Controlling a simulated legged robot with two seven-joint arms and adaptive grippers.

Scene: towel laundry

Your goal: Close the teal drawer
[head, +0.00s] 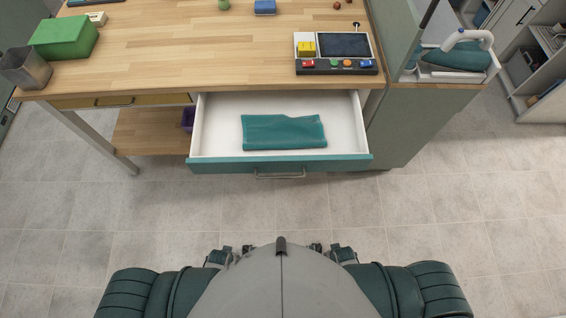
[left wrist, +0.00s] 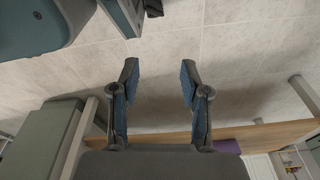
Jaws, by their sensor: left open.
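The teal drawer (head: 281,164) is pulled out from under the wooden table, with its white inside showing. A grey bar handle (head: 279,176) is on its teal front. A folded teal towel (head: 283,131) lies in the drawer. My left gripper (left wrist: 158,82) shows in the left wrist view with its two fingers apart, nothing between them, and tiled floor behind. In the head view neither gripper shows; only my torso and upper arms are at the bottom. My right gripper is not in any view.
The wooden table (head: 190,45) holds a green box (head: 63,37), a grey bin (head: 25,70) and a control panel (head: 336,52). A yellow-fronted drawer (head: 120,101) is shut at left. A green cabinet (head: 400,125) stands right of the drawer. The tiled floor in front is clear.

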